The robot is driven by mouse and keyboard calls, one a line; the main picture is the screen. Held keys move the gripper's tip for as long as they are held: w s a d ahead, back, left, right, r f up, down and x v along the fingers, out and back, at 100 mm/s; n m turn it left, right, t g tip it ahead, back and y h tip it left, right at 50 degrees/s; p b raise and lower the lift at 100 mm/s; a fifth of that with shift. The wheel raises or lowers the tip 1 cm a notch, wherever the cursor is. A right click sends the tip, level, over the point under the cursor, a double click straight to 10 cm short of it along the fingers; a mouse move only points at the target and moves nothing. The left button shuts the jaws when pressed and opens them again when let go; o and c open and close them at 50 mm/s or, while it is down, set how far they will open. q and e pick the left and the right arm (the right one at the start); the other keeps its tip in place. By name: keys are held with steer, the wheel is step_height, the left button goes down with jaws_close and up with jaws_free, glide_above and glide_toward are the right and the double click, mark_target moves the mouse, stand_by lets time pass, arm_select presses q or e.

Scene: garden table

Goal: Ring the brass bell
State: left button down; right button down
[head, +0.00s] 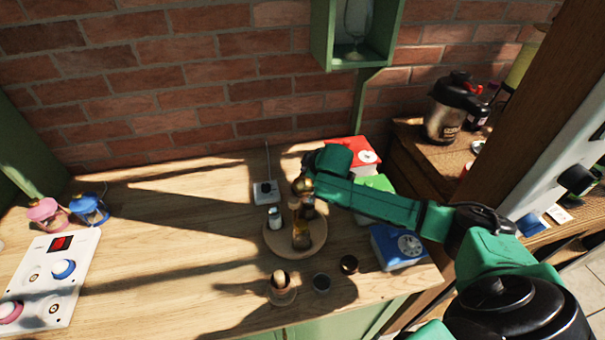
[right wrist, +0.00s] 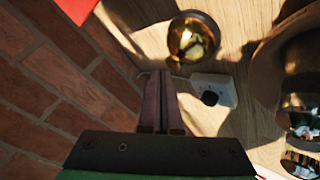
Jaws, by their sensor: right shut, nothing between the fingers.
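The brass bell (right wrist: 193,38) is a shiny golden dome on a dark round base in the right wrist view. In the head view a golden dome (head: 302,186) shows beside the end of my right arm, partly hidden. My right gripper (right wrist: 160,76) is shut and empty. In the right wrist view its fingertips end close beside the bell, with a small gap in the picture; I cannot tell the height between them. In the head view my right gripper (head: 309,160) is mostly hidden by its own wrist. My left gripper is not in view.
A white switch box (head: 265,192) stands left of the bell. A round wooden tray (head: 274,246) with bottles is in front. Red (head: 345,146), green (head: 372,183) and blue (head: 393,255) boxes line the right. The brick wall (head: 150,90) is close behind. The table's middle left is clear.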

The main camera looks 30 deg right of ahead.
stand_by(0.3)
steer(key=shift+f, duration=0.55)
stand_by(0.3)
steer(key=shift+r+p, duration=0.55)
steer(key=shift+p, duration=0.15)
step_height(320, 180, up, 6)
steer(key=p, duration=0.6)
steer(key=shift+p, duration=0.4)
